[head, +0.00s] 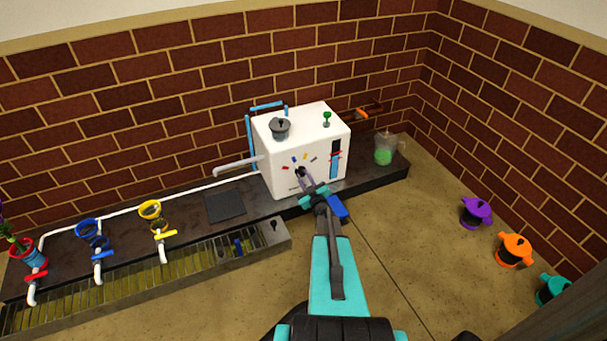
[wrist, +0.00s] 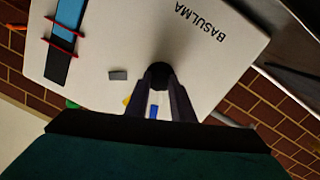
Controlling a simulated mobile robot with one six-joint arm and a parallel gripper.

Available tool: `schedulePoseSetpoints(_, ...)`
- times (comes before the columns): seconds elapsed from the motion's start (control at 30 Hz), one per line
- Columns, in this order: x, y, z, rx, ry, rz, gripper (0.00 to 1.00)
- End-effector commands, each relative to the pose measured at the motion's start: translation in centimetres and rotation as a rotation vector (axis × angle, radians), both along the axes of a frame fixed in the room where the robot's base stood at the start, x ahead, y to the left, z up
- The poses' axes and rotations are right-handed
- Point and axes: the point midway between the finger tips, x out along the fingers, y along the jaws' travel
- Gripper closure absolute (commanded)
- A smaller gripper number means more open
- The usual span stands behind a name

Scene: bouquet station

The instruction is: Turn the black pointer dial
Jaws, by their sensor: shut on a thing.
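The black pointer dial (wrist: 160,70) is on the front face of a white box-shaped machine (head: 292,134). In the wrist view it sits between the dark fingertips of my gripper (wrist: 161,82), which is shut on it. Coloured marks in blue, yellow, red and grey lie around the dial in the head view. In the wrist view a grey mark (wrist: 118,75) shows, and parts of a yellow and a blue one. The dial's pointer direction is hidden by my fingers. In the head view my gripper (head: 304,180) reaches up to the machine's front.
The machine stands on a dark counter (head: 180,212). A blue level gauge (head: 335,158) is on its front, right of the dial. A jug with green liquid (head: 383,155) stands to the right. Several coloured funnels with taps stand at left. Coloured pots (head: 515,249) are at far right.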

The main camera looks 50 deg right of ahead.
Motion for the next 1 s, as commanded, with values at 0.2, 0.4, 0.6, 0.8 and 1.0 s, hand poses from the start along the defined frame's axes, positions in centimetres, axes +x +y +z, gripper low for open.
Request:
schedulePoseSetpoints(0.2, 0.39, -0.15, 0.34, 0.112, -0.047, 0.002, 1.00)
schedulePoseSetpoints(0.4, 0.37, -0.12, 0.19, 0.161, -0.067, 0.002, 1.00)
schedulePoseSetpoints(0.6, 0.38, -0.12, 0.14, 0.170, -0.072, 0.002, 1.00)
schedulePoseSetpoints(0.8, 0.40, -0.13, 0.16, 0.169, -0.071, 0.002, 1.00)
schedulePoseSetpoints(1.0, 0.47, -0.02, 0.16, 0.166, -0.070, 0.005, 0.60)
